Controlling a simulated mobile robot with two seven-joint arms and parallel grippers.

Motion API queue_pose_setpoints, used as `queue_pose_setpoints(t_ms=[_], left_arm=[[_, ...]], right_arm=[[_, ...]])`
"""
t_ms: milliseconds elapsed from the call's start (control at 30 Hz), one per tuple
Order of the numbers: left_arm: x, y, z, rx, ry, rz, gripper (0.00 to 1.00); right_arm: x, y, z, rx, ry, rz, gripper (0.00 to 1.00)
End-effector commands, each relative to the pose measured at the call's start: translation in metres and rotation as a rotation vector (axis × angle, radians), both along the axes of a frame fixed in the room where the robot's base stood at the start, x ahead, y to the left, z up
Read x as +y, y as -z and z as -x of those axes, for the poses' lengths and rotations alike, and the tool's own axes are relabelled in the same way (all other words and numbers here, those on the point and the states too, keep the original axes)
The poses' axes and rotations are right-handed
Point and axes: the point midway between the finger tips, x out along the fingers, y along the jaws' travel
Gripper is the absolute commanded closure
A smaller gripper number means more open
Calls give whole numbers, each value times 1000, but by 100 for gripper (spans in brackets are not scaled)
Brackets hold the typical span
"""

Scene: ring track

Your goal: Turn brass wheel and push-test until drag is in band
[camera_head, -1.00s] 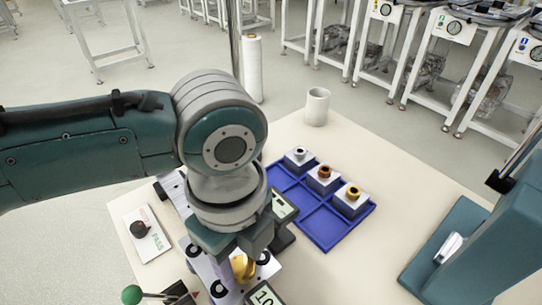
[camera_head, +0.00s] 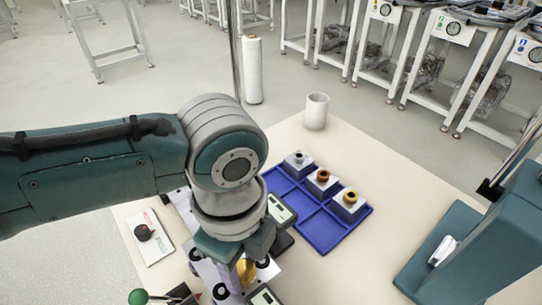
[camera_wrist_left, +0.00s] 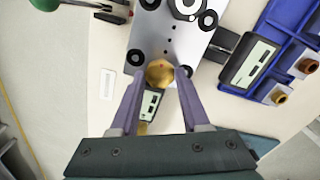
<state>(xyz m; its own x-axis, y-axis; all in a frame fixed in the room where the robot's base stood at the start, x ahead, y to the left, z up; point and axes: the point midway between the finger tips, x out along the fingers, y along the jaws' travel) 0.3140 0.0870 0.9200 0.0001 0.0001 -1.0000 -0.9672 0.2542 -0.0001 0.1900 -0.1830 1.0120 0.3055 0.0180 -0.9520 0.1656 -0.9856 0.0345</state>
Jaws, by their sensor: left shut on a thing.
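The brass wheel (camera_head: 246,270) sits on the light metal plate of the track fixture at the bottom of the head view, partly hidden by my left gripper (camera_head: 240,266). In the left wrist view the wheel (camera_wrist_left: 159,72) is a faceted brass disc between the fingertips of my left gripper (camera_wrist_left: 158,80), which is shut on it. Black rollers (camera_wrist_left: 135,57) stand on the plate around it. A display (camera_wrist_left: 150,102) lies just below the wheel, and a second display (camera_wrist_left: 257,63) is to the right. Their readings are not legible. My right gripper is not seen.
A blue tray (camera_head: 318,236) right of the fixture holds several grey blocks with coloured rings. A white cup (camera_head: 316,111) stands behind it. A PASS panel with a black knob (camera_head: 144,232) lies left. A green-ball lever (camera_head: 138,297) is at front left. The table's right part is mostly clear.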

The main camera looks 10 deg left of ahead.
Motion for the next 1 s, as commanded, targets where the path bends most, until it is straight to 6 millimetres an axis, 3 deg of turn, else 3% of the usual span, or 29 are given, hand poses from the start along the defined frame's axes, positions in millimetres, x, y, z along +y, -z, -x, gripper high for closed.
queue_pose_setpoints(t_ms=[67, 100, 333, 667, 1000], left_arm=[[0, 0, 0, 0, 1, -1, 100], [0, 0, 0, 0, 1, -1, 50], [0, 0, 0, 0, 2, 0, 25], [0, -6, 0, -1, 3, 1, 24], [0, -70, -1, -3, 3, 3, 24]], right_arm=[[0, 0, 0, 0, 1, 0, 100], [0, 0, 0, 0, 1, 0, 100], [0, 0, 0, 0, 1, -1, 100], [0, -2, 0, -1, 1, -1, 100], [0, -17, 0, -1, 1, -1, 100]])
